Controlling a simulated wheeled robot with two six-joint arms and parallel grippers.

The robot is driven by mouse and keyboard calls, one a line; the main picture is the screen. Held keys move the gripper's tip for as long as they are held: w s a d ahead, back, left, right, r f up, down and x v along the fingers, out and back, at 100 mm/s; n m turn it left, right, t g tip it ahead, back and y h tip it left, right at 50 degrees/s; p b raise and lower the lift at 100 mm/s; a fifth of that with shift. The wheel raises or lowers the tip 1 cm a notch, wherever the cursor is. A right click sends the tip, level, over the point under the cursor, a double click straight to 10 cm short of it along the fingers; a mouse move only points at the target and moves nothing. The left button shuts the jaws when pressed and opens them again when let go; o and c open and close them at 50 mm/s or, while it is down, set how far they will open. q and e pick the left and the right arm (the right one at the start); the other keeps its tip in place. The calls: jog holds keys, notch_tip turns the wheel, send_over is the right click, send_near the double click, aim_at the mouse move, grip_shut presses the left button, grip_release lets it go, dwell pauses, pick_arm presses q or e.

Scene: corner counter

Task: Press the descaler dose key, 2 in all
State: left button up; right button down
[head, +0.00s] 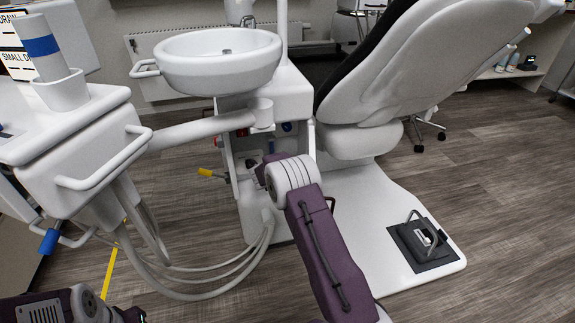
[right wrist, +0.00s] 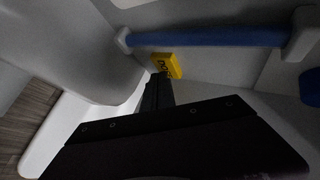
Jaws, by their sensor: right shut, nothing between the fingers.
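The descaler dose key is most likely the yellow block (right wrist: 168,66) with dark lettering that begins "DO", on a pale wall in the right wrist view. Its lower left part is hidden behind my fingers. My right gripper (right wrist: 158,80) is shut and empty, with its tips right at the key's lower left edge. I cannot tell whether they touch it. In the head view my right arm reaches into the open side of the white dental unit (head: 296,104), and the key is not visible there. My left gripper is not in view.
A blue bar (right wrist: 215,38) runs above the key. A yellow-handled valve (head: 207,172) sticks out left of the unit. Hoses (head: 215,280) loop low there. The basin (head: 218,62) is above, the chair (head: 420,70) at right, and a foot pedal (head: 422,243) on the base plate.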

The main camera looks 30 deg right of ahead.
jog(key=shift+s+a, duration=0.15)
jog(key=shift+s, duration=0.45)
jog(key=shift+s+a+f+b, duration=0.15)
jog(key=shift+s+b, duration=0.25)
jog(key=shift+b, duration=0.25)
jog(key=shift+s+a+b, duration=0.15)
jog(key=shift+s+b, duration=0.35)
jog(key=shift+s, duration=0.4)
jog(key=shift+s+a+b, duration=0.15)
jog(key=shift+s+b, duration=0.1)
jog(key=shift+s, duration=0.35)
jog(key=shift+s+a+b, duration=0.15)
jog(key=shift+s+b, duration=0.05)
jog(key=shift+s, duration=0.35)
jog(key=shift+r, duration=0.2)
